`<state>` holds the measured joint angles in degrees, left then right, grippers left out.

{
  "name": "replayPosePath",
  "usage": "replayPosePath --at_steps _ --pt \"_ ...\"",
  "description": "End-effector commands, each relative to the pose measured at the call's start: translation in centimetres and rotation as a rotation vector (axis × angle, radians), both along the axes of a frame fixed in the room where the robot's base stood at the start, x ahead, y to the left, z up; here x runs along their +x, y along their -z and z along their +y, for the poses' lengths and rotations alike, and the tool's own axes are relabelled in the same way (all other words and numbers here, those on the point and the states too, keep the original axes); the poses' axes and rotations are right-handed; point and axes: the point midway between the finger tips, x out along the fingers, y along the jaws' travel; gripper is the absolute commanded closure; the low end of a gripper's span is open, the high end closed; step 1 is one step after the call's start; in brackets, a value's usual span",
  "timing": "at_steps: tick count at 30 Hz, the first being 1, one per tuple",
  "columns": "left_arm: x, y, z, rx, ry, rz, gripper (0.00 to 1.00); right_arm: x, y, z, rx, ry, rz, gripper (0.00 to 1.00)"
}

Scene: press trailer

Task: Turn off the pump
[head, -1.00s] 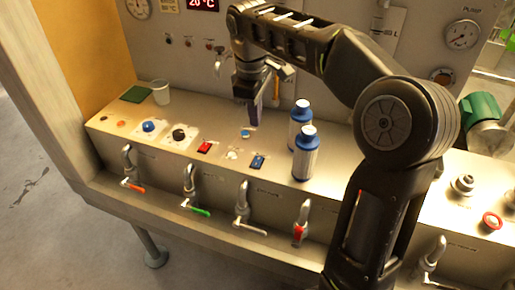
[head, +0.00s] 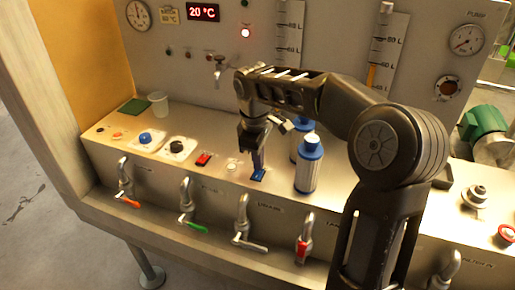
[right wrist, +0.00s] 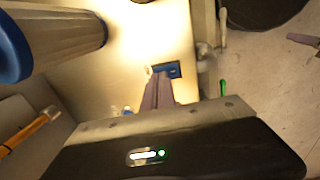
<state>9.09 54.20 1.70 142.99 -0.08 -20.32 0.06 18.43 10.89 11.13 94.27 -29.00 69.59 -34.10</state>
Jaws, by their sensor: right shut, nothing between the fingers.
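My right gripper (head: 258,163) is shut and empty, pointing down at a blue rocker switch (head: 259,175) on the steel counter. In the head view its tip is at the switch's back edge. In the right wrist view the closed fingers (right wrist: 158,82) reach to the blue switch (right wrist: 170,69) and overlap its edge; I cannot tell if they press it. A red rocker switch (head: 203,160) lies to the left. The pump gauge (head: 467,39) is on the wall at the right, and a green motor (head: 483,124) stands below it. My left gripper is not in view.
Two white bottles with blue caps (head: 308,165) stand close to the right of the gripper. Blue (head: 145,138) and black (head: 177,147) knobs are to the left. Several taps (head: 243,222) line the front edge.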

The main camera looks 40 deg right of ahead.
Motion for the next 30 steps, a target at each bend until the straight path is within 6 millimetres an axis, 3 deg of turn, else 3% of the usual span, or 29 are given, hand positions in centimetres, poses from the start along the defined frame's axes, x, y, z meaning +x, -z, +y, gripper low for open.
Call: replayPosePath --at_steps 17,30 --pt "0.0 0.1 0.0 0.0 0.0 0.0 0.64 0.2 1.9 -0.3 0.0 -0.001 0.001 1.0" --pt "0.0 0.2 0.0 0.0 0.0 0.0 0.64 -0.2 2.0 0.2 0.002 0.0 0.008 1.0"
